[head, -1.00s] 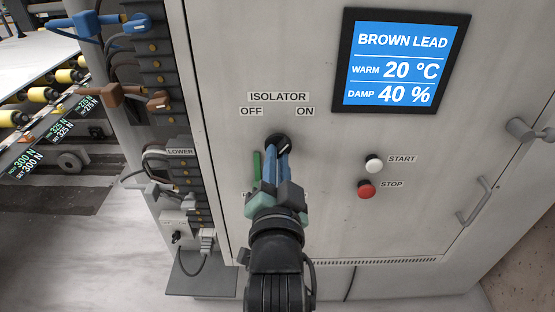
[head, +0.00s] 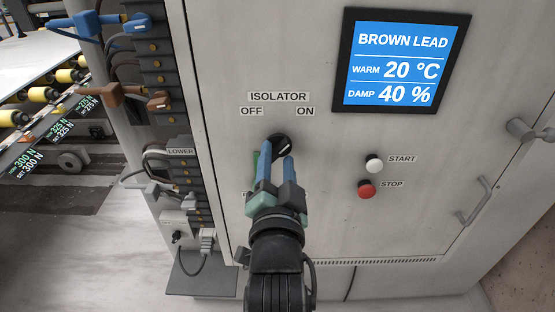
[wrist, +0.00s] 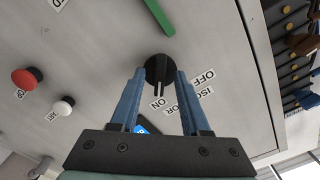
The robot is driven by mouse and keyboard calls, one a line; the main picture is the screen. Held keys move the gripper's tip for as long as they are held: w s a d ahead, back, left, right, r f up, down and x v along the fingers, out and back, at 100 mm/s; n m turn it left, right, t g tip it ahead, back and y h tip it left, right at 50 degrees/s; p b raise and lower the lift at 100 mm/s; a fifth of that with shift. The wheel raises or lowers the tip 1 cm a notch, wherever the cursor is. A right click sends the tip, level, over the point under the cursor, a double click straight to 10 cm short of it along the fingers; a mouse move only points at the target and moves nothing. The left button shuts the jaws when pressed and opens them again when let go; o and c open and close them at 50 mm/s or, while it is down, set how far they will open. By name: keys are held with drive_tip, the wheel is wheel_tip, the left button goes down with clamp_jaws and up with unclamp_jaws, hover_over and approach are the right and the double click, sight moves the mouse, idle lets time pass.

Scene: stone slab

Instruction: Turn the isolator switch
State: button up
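The isolator switch (head: 284,144) is a round black knob with a white pointer mark, on the pale cabinet door below the ISOLATOR label (head: 278,97). Its mark slants up and right, toward the ON label (head: 305,111) and away from OFF (head: 251,112). My gripper (head: 276,160) has blue fingers and is in front of the knob, just below it in the head view. In the wrist view my gripper (wrist: 160,72) is open, with one finger to each side of the knob (wrist: 160,69). Gaps show there; any contact is hard to tell.
A white START button (head: 374,165) and a red STOP button (head: 366,189) are to the right. A display (head: 400,60) is above them. A green strip (wrist: 159,15) is near the knob. Cables and sockets (head: 155,65) line the cabinet's left side.

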drive_tip(key=shift+s, duration=0.1)
drive_tip(key=s, duration=1.2)
drive_tip(key=shift+s+p, duration=0.4)
wheel_tip(320, 180, up, 33)
drive_tip(key=s+n+t+b, duration=0.2)
drive_tip(key=n+t, duration=0.6)
drive_tip(key=t, duration=0.1)
drive_tip(key=shift+s+d+r+b, duration=0.15)
drive_tip(key=shift+s+b, duration=0.1)
drive_tip(key=shift+b, duration=0.05)
